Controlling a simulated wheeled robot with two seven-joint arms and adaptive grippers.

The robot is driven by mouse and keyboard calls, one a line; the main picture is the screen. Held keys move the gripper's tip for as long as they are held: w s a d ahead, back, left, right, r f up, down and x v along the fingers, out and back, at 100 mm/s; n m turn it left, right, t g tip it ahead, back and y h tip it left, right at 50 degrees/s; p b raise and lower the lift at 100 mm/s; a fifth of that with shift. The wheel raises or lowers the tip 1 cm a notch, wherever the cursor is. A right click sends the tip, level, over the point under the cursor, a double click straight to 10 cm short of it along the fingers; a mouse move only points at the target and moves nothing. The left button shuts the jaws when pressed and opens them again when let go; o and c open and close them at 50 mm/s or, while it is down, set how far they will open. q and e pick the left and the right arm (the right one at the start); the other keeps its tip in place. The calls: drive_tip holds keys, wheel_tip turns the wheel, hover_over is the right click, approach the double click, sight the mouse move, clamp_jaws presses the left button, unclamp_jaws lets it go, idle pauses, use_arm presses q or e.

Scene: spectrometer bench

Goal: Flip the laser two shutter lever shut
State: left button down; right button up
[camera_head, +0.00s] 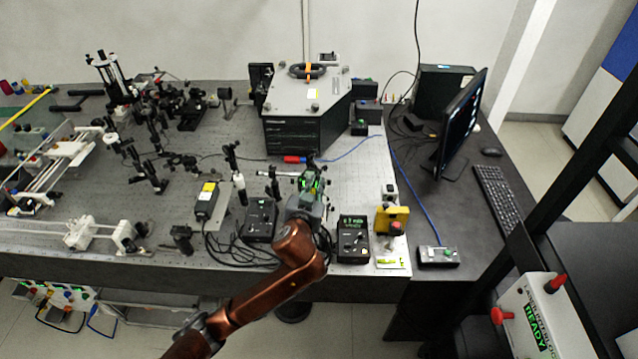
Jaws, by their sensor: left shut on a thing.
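My left gripper (311,183) reaches over the front of the optical table, at the end of my copper-coloured arm. Its fingers are shut on a small part among the optics, in front of the big dark instrument. I take this part for the laser two shutter lever, but the fingers hide most of it and it is too small to make out. Its angle cannot be told. My right gripper is not in view.
The black box (260,219) is left of my gripper, the black display box (353,240) to its right. A yellow device with a red knob (393,222) stands further right. The dark instrument (291,134) is behind, with a red-handled object (295,159) before it. Dense optics fill the left.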

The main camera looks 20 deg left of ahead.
use_arm(q)
drive_tip(key=shift+s+a+n+t, duration=0.15)
drive_tip(key=shift+a+n+t, duration=0.2)
drive_tip(key=shift+n, duration=0.35)
drive_tip(key=shift+a+r, duration=0.1)
drive_tip(key=c, duration=2)
unclamp_jaws()
